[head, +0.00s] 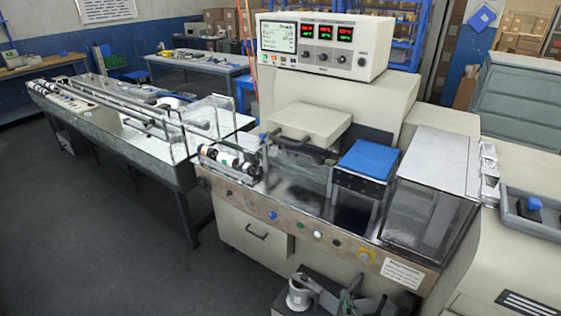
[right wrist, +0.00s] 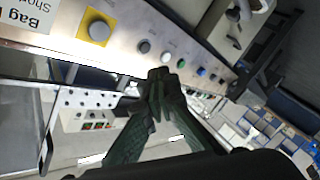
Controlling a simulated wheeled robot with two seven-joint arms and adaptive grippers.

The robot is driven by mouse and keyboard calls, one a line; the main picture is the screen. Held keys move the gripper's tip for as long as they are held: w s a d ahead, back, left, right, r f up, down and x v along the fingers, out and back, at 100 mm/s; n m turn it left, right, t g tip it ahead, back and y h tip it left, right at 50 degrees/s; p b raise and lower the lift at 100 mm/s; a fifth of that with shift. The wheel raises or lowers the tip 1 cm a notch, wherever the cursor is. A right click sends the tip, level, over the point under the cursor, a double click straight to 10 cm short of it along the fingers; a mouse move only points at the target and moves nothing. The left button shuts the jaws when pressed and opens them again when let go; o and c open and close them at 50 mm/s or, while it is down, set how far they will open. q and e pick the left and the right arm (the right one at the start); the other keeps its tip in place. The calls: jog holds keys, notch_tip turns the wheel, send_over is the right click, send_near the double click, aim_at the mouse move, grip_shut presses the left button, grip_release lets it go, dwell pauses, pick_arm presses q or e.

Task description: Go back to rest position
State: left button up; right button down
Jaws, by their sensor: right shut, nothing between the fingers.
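My right gripper (head: 350,300) shows at the bottom of the head view, low in front of the wrapping machine's control panel (head: 275,218). In the right wrist view its dark green fingers (right wrist: 160,76) are together with nothing between them. The panel's row of buttons, with a yellow-framed one (right wrist: 97,29), lies beyond the fingertips, and I cannot tell how large the gap is. My left gripper is in neither view.
The flow wrapper carries a display box (head: 322,46), a blue-topped block (head: 368,159) and a clear cover (head: 425,205). Its infeed conveyor (head: 120,125) runs to the left. Open grey floor (head: 90,240) lies at lower left.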

jog(key=s+d+f+m+g+h, duration=0.3)
jog(key=s+d+m, duration=0.1)
jog(key=s+d, duration=0.4)
jog(key=s+d+f+m+g+h, duration=0.3)
jog(key=s+d+m, duration=0.1)
jog(key=s+d, duration=0.45)
jog(key=s+a+f+m+g+y, duration=0.15)
jog(key=s+g, duration=0.25)
jog(key=s, duration=0.9)
jog(key=s+a+f+m+g+y, duration=0.1)
jog(key=s+a+f+g+y, duration=0.2)
jog(key=s, duration=1)
jog(key=s+a+f+n+g+p, duration=0.1)
jog(key=s+f+g+p, duration=0.2)
jog(key=f, duration=2.1)
pick_arm(q)
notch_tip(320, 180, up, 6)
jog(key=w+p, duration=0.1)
jog(key=p, duration=0.2)
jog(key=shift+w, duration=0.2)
pick_arm(e)
jog(key=s+f, duration=0.7)
jog(key=s, duration=0.3)
jog(key=s+f, duration=0.7)
jog(key=s, duration=0.3)
jog(key=shift+a+n, duration=0.15)
jog(key=shift+n, duration=0.3)
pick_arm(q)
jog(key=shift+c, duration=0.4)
